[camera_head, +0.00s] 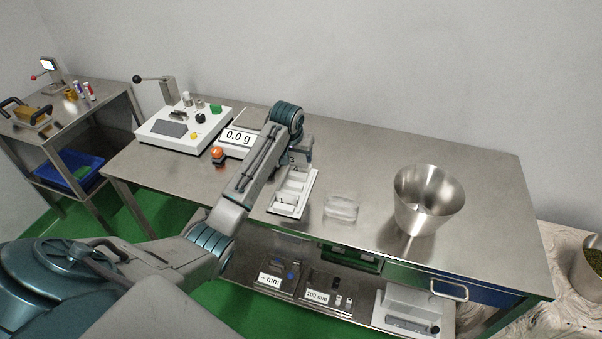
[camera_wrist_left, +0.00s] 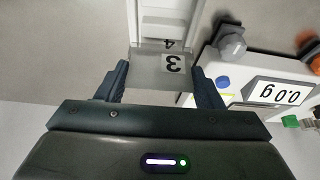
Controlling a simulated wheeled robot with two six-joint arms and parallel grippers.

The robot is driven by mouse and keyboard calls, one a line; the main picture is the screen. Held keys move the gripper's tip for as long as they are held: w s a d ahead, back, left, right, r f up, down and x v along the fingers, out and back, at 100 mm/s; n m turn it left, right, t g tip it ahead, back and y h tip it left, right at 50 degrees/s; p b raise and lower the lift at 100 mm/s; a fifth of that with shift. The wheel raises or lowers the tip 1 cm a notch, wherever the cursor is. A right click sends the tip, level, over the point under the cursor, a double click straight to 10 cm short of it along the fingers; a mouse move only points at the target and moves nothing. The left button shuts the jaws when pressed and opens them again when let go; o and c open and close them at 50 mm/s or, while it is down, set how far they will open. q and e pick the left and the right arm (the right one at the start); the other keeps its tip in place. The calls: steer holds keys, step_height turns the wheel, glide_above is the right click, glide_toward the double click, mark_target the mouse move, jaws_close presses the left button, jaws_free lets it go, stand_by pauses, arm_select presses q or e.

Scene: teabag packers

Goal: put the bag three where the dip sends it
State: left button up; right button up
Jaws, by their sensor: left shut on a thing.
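Bag three, a grey see-through piece with a white label reading 3 (camera_wrist_left: 150,65), is between the fingers of my left gripper (camera_wrist_left: 160,88) in the wrist view. The gripper is shut on it, at the far end of a white rack (camera_head: 287,207) with several compartments. A label reading 4 shows just beyond the bag in the wrist view. In the head view my left gripper (camera_head: 298,156) is partly hidden by its own arm. A clear, flat pouch (camera_head: 341,207) lies on the table right of the rack. A steel bucket (camera_head: 428,200) stands farther right. My right gripper is not in view.
A scale display reading 0.0 g (camera_head: 238,138) stands left of the arm, with an orange button (camera_head: 217,153) in front. A white control box (camera_head: 184,128) is farther left. A blue bin (camera_head: 70,169) sits under the side table. The table's back right is clear.

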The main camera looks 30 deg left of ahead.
mark_target(295, 165)
arm_select(q)
steer(key=f, duration=0.2)
steer(key=s+f, duration=0.1)
steer(key=f, duration=0.1)
steer(key=shift+p, duration=0.4)
steer(key=f, duration=0.3)
steer(key=shift+w+f+p, duration=0.2)
steer(key=shift+p, duration=0.1)
steer(key=shift+s, duration=0.1)
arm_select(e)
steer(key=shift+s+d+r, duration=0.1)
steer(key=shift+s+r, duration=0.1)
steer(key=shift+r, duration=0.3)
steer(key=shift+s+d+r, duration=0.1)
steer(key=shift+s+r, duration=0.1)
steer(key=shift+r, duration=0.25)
arm_select(q)
steer(key=shift+f, duration=0.1)
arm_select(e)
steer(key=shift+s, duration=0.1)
arm_select(q)
steer(key=o, duration=0.9)
steer(key=shift+o, duration=0.2)
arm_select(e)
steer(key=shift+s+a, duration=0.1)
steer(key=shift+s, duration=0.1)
